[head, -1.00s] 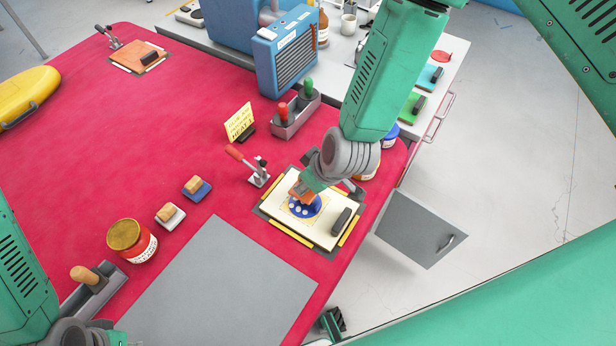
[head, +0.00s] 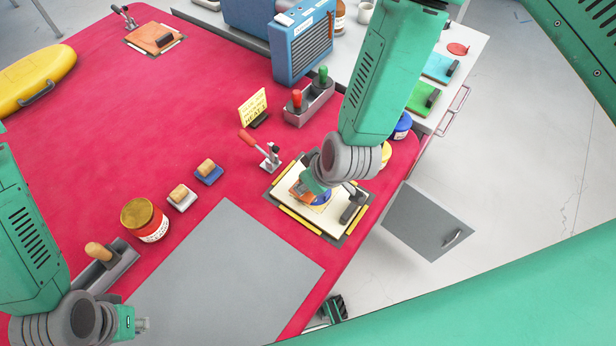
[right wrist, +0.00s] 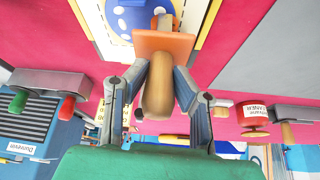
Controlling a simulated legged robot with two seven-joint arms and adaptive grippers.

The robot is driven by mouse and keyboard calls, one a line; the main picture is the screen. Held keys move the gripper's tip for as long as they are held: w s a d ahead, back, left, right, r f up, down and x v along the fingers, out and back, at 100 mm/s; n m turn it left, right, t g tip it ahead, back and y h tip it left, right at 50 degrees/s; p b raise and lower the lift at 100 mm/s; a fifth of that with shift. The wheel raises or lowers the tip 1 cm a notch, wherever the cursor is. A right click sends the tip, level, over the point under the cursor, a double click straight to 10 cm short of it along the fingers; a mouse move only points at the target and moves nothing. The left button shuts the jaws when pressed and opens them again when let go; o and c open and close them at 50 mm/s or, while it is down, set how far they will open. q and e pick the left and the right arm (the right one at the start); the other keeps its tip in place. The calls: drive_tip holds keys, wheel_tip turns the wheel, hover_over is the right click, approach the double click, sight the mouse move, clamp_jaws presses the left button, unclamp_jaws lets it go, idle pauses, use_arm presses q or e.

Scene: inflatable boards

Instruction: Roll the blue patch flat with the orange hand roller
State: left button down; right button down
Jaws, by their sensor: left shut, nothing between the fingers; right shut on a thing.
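The blue patch (head: 322,198), with pale dots, lies on a cream board (head: 299,209) at the table's right edge, partly hidden by my right arm. In the right wrist view the patch (right wrist: 130,14) shows just beyond the orange hand roller (right wrist: 165,43). My right gripper (right wrist: 157,82) is shut on the roller's wooden handle. The roller's orange head is over or against the patch's edge; contact cannot be told. In the head view the right gripper (head: 312,184) is mostly hidden by its wrist. My left gripper (head: 142,326) is shut and empty above the table's front left.
A black grip (head: 353,208) stands on the board's right part. A red-handled clamp (head: 266,153) is just behind. A red jar (head: 145,220), two wood-handled blocks and a grey holder (head: 106,270) stand left. The grey mat (head: 225,280) is bare.

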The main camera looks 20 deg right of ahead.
use_arm(q)
drive_tip(key=shift+a+f, duration=0.1)
use_arm(e)
drive_tip(key=shift+w+d, duration=0.5)
drive_tip(key=shift+w+d+f, duration=0.1)
drive_tip(key=shift+w+d, duration=0.05)
drive_tip(key=shift+d, duration=0.2)
drive_tip(key=shift+w+d, duration=1.15)
drive_tip(key=shift+d, duration=0.3)
